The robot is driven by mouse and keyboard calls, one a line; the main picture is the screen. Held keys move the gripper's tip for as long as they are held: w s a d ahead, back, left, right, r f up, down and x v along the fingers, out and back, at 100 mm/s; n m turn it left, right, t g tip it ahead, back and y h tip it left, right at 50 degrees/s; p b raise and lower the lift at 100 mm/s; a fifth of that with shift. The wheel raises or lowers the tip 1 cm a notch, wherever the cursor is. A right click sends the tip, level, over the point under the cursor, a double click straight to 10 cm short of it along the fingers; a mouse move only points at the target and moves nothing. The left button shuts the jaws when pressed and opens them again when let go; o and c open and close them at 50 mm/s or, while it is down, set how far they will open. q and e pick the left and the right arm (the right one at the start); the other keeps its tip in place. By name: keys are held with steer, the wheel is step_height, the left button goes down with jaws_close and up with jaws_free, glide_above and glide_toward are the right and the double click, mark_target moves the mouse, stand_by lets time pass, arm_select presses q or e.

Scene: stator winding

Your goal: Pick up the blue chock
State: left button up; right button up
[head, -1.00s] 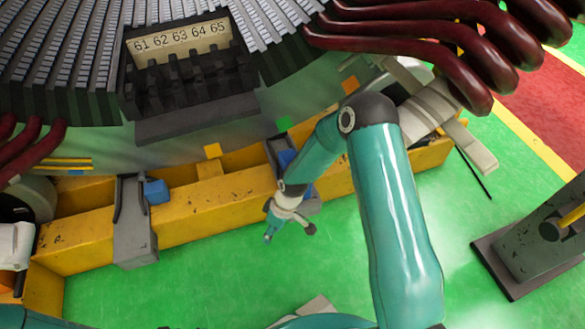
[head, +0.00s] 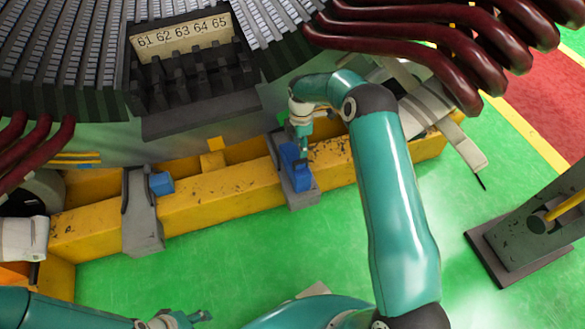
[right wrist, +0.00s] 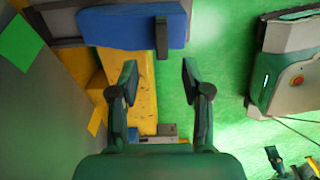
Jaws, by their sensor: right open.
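A blue chock (head: 291,165) sits on a grey bracket (head: 303,198) on the yellow beam in the head view. In the right wrist view the chock (right wrist: 133,28) is a long blue block across the top, on a grey support. My right gripper (right wrist: 158,76) is open and empty; the chock lies past its fingertips, apart from them. In the head view the right gripper (head: 303,148) hangs just above the chock, partly covering it. My left gripper (head: 203,316) is low at the bottom edge, away from the chock, its jaws too small to judge.
A second blue block (head: 161,183) is at the left grey bracket (head: 143,238). The yellow beam (head: 215,205) runs below the stator (head: 205,120). Dark red bent pipes (head: 410,40) hang at upper right.

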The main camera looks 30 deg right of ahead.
mark_target(300, 160)
step_height(300, 160, down, 4)
steer(key=shift+r+b, duration=0.15)
steer(key=shift+b, duration=0.15)
step_height(300, 160, down, 5)
steer(key=shift+f+b, duration=0.1)
steer(key=shift+b, duration=0.8)
jaws_close()
